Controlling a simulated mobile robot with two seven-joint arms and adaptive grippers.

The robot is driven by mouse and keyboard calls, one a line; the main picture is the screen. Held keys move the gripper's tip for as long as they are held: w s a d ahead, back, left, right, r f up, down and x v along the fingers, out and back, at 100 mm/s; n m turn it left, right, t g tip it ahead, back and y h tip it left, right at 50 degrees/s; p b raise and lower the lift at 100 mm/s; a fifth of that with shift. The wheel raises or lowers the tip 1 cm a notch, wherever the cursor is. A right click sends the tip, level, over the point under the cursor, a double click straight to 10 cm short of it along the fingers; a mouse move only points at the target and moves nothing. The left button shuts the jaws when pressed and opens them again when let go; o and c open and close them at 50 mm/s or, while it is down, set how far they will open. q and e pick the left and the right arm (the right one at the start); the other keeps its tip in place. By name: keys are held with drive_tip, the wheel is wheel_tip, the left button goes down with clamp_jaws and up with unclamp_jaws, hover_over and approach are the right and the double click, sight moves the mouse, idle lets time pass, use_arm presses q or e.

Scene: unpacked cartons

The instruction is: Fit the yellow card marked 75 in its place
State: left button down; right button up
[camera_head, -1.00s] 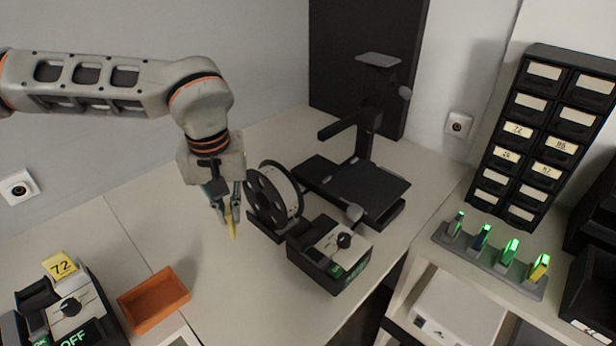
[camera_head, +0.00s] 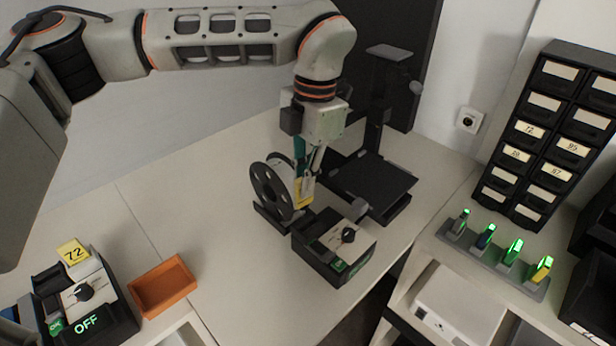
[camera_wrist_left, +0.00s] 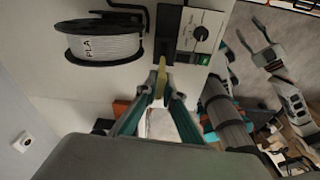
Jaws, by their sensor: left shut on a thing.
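My left gripper (camera_head: 306,182) is shut on a yellow card (camera_head: 303,195), which hangs edge-down from the fingertips; no marking on it can be read. The card also shows as a thin yellow strip between the fingertips in the wrist view (camera_wrist_left: 161,82). It is above and behind the left end of a black-and-grey device (camera_head: 333,250) with a knob and a green-lit label. In the wrist view, a dark slot-like part of this device (camera_wrist_left: 168,30) lies just beyond the card. Whether they touch cannot be told.
A spool (camera_head: 275,187) stands close left of my gripper. A similar device reading OFF (camera_head: 105,312) carries a yellow card marked 72 (camera_head: 73,252). An orange tray (camera_head: 163,288) lies beside it. A black stand (camera_head: 370,185) is behind. Lit sticks and labelled drawers (camera_head: 545,130) are right.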

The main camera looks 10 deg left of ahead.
use_arm(q)
drive_tip(key=shift+n, duration=0.7)
drive_tip(key=shift+d+f, duration=0.2)
drive_tip(key=shift+f, duration=0.9)
drive_tip(key=shift+d+f, duration=0.2)
drive_tip(key=shift+f, duration=0.85)
drive_tip(key=shift+s+f+b, duration=0.1)
drive_tip(key=shift+f+b, duration=0.55)
drive_tip(key=shift+f, duration=0.05)
drive_tip(key=shift+f, duration=0.35)
drive_tip(key=shift+f+b, duration=0.75)
drive_tip(key=shift+f, duration=0.05)
drive_tip(key=c, duration=2.1)
unclamp_jaws()
drive_tip(key=shift+r, duration=0.1)
drive_tip(key=shift+r, duration=0.2)
drive_tip(key=r, duration=0.7)
drive_tip(key=w+r, duration=0.1)
drive_tip(key=r, duration=0.3)
drive_tip(key=shift+w+d+r, duration=0.1)
drive_tip(key=shift+d+r, duration=0.15)
drive_tip(key=shift+d, duration=0.15)
